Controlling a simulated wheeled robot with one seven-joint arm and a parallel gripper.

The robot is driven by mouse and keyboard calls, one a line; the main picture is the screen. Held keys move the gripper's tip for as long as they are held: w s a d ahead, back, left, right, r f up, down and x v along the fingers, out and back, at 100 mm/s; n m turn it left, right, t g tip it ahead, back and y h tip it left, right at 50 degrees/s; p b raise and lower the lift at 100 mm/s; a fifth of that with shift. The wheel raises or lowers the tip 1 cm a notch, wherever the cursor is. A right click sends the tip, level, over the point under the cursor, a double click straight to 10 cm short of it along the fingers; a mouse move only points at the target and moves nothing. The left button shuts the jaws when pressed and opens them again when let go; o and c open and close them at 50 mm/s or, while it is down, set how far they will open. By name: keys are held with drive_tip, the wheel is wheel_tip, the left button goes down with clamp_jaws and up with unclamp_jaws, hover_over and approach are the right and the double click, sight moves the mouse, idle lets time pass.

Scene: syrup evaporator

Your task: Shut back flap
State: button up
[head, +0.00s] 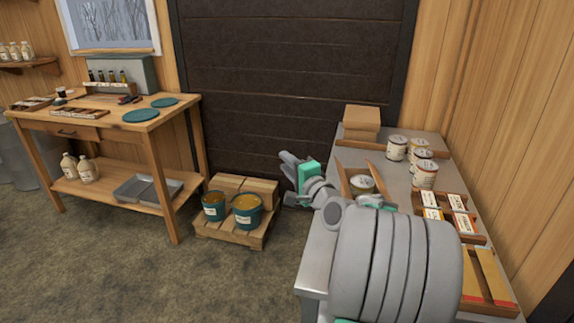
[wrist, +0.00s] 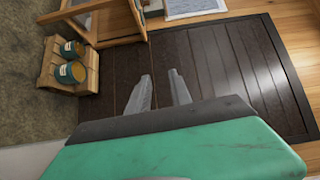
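An open carton sits on the grey metal table, mostly hidden behind my arm. Two brown flaps stand up and splay outward, a left flap (head: 343,179) and a right flap (head: 384,173), with a labelled can (head: 361,184) between them. I cannot make out a separate back flap. My gripper (head: 285,179) is left of the carton, beyond the table's left edge, pointing away from it. In the wrist view my gripper (wrist: 160,76) has two grey fingers apart with nothing between them, facing the dark door. The carton does not show in the wrist view.
The metal table (head: 312,271) also holds stacked brown boxes (head: 361,118), several labelled cans (head: 397,148) and wooden trays (head: 477,238) at the right. A pallet (head: 238,236) with two teal buckets stands on the floor at left. A dark door (head: 285,85) is behind.

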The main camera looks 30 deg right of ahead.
drive_tip(key=shift+w+a, duration=0.1)
drive_tip(key=shift+a, duration=0.1)
idle(0.3)
